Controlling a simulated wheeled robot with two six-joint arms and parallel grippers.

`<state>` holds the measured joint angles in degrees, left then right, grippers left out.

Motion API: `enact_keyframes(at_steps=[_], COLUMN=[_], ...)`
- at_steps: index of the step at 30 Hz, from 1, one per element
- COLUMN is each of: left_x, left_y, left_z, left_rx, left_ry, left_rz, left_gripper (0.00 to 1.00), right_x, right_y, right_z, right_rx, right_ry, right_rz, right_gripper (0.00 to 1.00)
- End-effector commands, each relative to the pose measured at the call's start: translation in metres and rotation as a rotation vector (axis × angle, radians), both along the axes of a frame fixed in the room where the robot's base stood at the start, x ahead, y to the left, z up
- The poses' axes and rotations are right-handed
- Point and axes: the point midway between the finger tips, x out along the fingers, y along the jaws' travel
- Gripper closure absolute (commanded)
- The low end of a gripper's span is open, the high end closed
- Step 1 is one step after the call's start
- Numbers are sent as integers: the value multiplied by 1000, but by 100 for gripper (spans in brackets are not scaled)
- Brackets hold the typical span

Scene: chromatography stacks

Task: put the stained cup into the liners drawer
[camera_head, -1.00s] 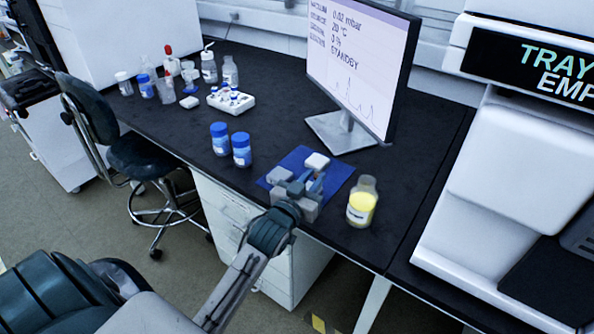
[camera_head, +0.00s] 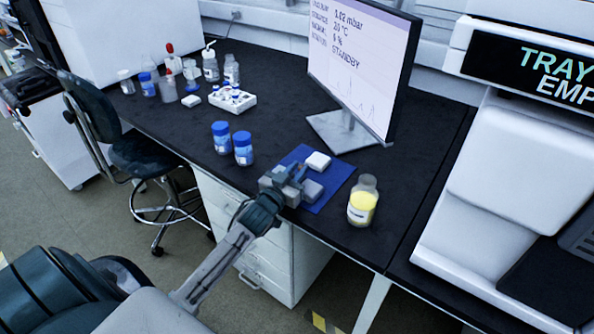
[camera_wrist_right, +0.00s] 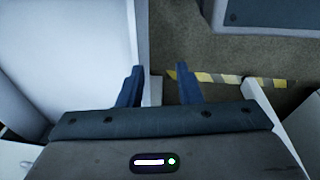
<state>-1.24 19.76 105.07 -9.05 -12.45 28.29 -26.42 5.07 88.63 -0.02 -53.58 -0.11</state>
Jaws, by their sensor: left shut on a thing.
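My left gripper (camera_head: 290,178) is over the front left part of the blue mat (camera_head: 326,193) on the bench. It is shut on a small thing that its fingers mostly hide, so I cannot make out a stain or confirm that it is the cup. A small white block-like item (camera_head: 317,161) lies on the mat just behind the gripper. A white drawer unit (camera_head: 268,262) stands under the bench, below my left arm. Its drawers look shut, and I cannot read any liners label. My right gripper (camera_wrist_right: 159,82) is open and empty above the floor.
A jar with yellow contents (camera_head: 362,202) stands right of the mat. Two blue-capped bottles (camera_head: 243,149) stand to its left. A monitor (camera_head: 362,72) stands behind. Several bottles and a white rack (camera_head: 232,99) are at the back left. A chair (camera_head: 145,155) stands left of the drawers.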

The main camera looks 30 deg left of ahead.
Motion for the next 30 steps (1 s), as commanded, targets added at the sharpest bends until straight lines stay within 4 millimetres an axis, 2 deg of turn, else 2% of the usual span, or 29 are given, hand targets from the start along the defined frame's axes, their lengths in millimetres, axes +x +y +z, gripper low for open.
enact_keyframes(at_steps=[7,8,10,11,22,24,30], left_x=[0,0,0,0,0,-7,-44], left_y=[0,0,0,0,0,0,-1], left_z=[-3,-3,-2,-2,1,-2,-6], left_rx=[0,0,0,0,0,1,4], left_ry=[0,0,0,0,0,2,3], left_rz=[0,0,0,0,0,-1,-2], left_gripper=[100,74,60,58,58,58,58], right_x=[3,5,8,8,3,-1,18], right_y=[1,1,1,1,1,1,4], right_z=[5,8,10,10,7,0,34], right_rx=[0,0,1,1,0,1,0], right_ry=[-1,-6,-13,-14,-5,2,-25], right_rz=[0,0,1,1,0,0,5], right_gripper=[68,68,68,68,68,68,68])
